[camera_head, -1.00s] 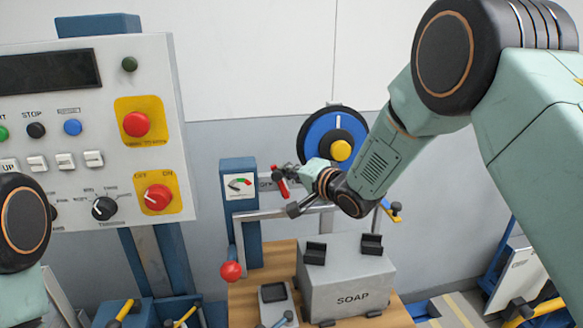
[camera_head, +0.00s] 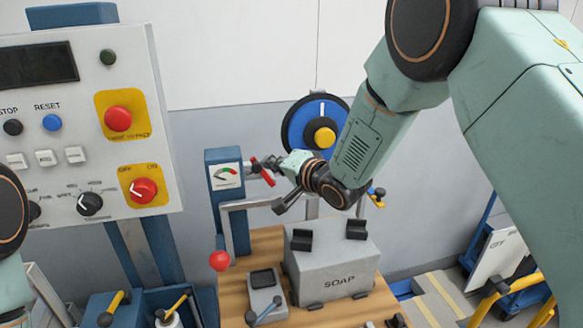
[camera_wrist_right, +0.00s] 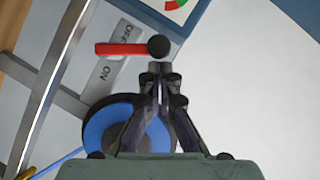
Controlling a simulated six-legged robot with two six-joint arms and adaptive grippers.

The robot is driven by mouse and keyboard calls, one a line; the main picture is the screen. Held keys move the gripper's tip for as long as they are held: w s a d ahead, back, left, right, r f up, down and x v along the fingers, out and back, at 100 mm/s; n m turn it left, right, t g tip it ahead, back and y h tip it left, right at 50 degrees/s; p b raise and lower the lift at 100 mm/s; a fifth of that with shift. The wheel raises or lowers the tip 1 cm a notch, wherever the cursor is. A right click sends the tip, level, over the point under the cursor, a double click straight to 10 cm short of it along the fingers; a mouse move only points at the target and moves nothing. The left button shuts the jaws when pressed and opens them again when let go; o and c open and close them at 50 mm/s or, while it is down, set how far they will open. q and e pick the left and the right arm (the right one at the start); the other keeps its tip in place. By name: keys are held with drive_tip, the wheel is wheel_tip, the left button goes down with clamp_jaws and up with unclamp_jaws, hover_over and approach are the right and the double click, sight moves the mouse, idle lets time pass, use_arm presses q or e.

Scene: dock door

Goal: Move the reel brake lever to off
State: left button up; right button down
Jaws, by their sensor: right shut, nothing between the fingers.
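The reel brake lever is a red bar (camera_head: 262,172) with a dark round hub, beside the blue gauge post in the head view. In the right wrist view the red bar (camera_wrist_right: 125,49) points left from its black hub (camera_wrist_right: 158,47). In the head view this gripper (camera_head: 276,163) is at the lever. My left gripper is out of view.
A blue reel disc (camera_head: 318,124) with a yellow hub is behind my right wrist. A grey rail (camera_head: 241,205) crosses below the lever. A grey SOAP box (camera_head: 335,272) stands on the wooden bench (camera_head: 236,308). A control panel (camera_head: 75,130) fills the left.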

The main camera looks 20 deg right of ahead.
drive_tip(key=v, duration=0.9)
drive_tip(key=s+f+g, duration=0.1)
drive_tip(key=s+f, duration=0.1)
drive_tip(key=f, duration=0.2)
drive_tip(key=s+d+f+g+h, duration=0.1)
drive_tip(key=s+f, duration=0.2)
drive_tip(key=f, duration=0.2)
drive_tip(key=s+f+n+g+h, duration=0.1)
drive_tip(key=s+f, duration=0.1)
drive_tip(key=f, duration=0.2)
drive_tip(key=shift+s+d+f, duration=0.15)
drive_tip(key=shift+d+f, duration=0.15)
drive_tip(key=shift+d, duration=0.05)
drive_tip(key=s+d+f+n+g+h, duration=0.2)
drive_tip(key=s+f+g, duration=0.2)
drive_tip(key=s+f, duration=0.55)
drive_tip(key=s+d+f+n+g+h, duration=0.1)
drive_tip(key=s+f+n+g, duration=0.3)
drive_tip(key=s, duration=0.8)
drive_tip(key=s+d+f+g+h, duration=0.1)
drive_tip(key=s+d+f+g, duration=0.15)
drive_tip(key=s+f, duration=0.65)
drive_tip(key=s+f+b, duration=0.4)
drive_tip(key=f+b, duration=1)
drive_tip(key=b, duration=0.3)
drive_tip(key=shift+a+f+b, duration=0.3)
